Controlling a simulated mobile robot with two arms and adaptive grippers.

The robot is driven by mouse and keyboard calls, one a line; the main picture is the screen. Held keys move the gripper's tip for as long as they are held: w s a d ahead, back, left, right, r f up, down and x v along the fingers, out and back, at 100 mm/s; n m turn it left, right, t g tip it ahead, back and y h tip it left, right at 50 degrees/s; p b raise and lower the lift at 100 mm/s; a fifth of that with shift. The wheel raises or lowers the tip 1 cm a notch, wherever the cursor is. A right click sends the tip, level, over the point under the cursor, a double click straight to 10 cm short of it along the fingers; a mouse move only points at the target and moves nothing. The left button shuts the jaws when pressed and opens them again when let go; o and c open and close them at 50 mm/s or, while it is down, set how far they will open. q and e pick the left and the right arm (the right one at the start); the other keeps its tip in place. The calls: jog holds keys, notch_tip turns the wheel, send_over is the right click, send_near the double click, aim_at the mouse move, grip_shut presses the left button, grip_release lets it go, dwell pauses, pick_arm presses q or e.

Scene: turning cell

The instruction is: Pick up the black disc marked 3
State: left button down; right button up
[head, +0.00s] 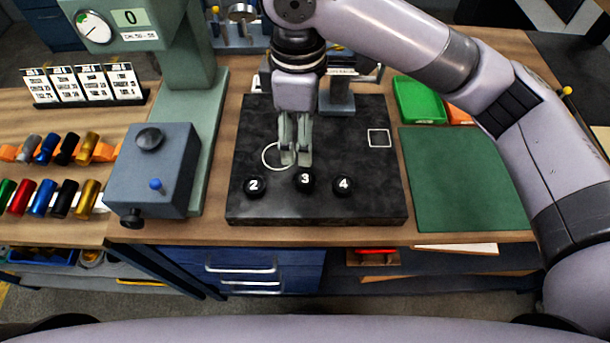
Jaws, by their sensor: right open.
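The black disc marked 3 (305,179) sits on the dark square plate (370,200). Beside it lie the black disc marked 2 (254,186), to its left, and the black disc marked 4 (343,186), to its right. My right gripper (296,162) points down just behind disc 3, over the right side of a white circle outline (269,157). Its fingers are open, with a narrow gap and no object visible between them. The fingertips appear close to disc 3; I cannot tell whether they touch it. My left gripper is not in view.
A grey-blue box with a black knob (152,180) and a green gauge stand (190,75) stand left of the plate. Coloured cylinders (42,198) lie in racks farther left. A green mat (455,180) at right is bare. A green tray (418,102) is behind it.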

jog(key=p, duration=0.1)
send_over(305, 178)
jog(key=f, duration=0.8)
jog(key=shift+s+a+f, duration=0.1)
jog(key=shift+s+a, duration=0.2)
jog(key=shift+a, duration=0.05)
jog(key=shift+f, duration=0.3)
jog(key=shift+d+f+p, duration=0.1)
jog(key=shift+f+p, duration=0.3)
jog(key=shift+f, duration=0.15)
jog(key=f, duration=0.2)
jog(key=f+p, duration=0.1)
jog(key=shift+w+d+f, duration=0.25)
jog(key=shift+w+f, duration=0.05)
jog(key=shift+f, duration=0.4)
jog(key=shift+c, duration=0.2)
grip_shut()
jog(key=shift+r, duration=0.15)
